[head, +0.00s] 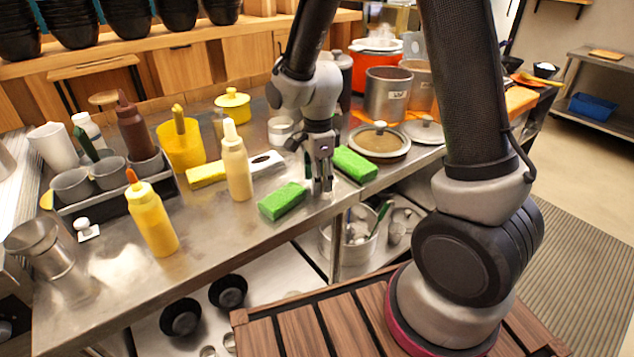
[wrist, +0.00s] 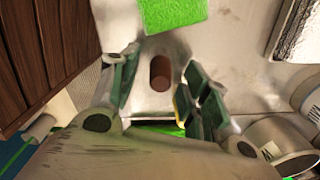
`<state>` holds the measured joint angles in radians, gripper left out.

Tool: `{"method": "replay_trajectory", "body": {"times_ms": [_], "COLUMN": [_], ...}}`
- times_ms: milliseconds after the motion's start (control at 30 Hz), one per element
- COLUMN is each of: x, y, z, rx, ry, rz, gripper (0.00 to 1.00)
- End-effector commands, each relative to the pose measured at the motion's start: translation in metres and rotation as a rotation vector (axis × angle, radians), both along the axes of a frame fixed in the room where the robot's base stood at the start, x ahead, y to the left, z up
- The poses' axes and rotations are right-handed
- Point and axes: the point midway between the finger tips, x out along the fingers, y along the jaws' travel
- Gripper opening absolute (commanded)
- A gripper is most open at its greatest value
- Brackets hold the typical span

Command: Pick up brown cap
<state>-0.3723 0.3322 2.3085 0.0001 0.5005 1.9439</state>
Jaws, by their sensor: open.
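The brown cap (wrist: 160,73) shows in the wrist view as a small dark cylinder on the steel counter. It lies between the two spread fingers of my gripper (wrist: 160,90), with bare counter visible around it. Neither finger appears to touch it. In the head view my gripper (head: 322,186) points down low over the counter, near its front edge and between two green sponges. I cannot make out the brown cap in the head view; the gripper seems to hide it.
Green sponges lie left (head: 283,201) and right (head: 355,163) of my gripper. A cream bottle (head: 236,165) and a yellow bottle (head: 152,220) stand left. A lidded pot (head: 380,142) stands behind right. The counter's front edge (head: 300,228) is close.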

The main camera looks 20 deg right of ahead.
Motion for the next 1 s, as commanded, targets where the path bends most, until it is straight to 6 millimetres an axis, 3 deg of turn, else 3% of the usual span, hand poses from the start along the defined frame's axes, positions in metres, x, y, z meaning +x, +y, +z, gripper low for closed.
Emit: {"method": "replay_trajectory", "body": {"times_ms": [100,367,767,1000], "x": [0.000,0.000,0.000,0.001], "y": [0.000,0.000,0.000,0.000], "z": [0.000,0.001,0.005,0.049], "rx": [0.000,0.000,0.000,0.002], "ry": [0.000,0.000,-0.001,-0.006], "rz": [0.000,0.000,0.000,0.000], "gripper": [0.47,0.14,0.13,0.13]}}
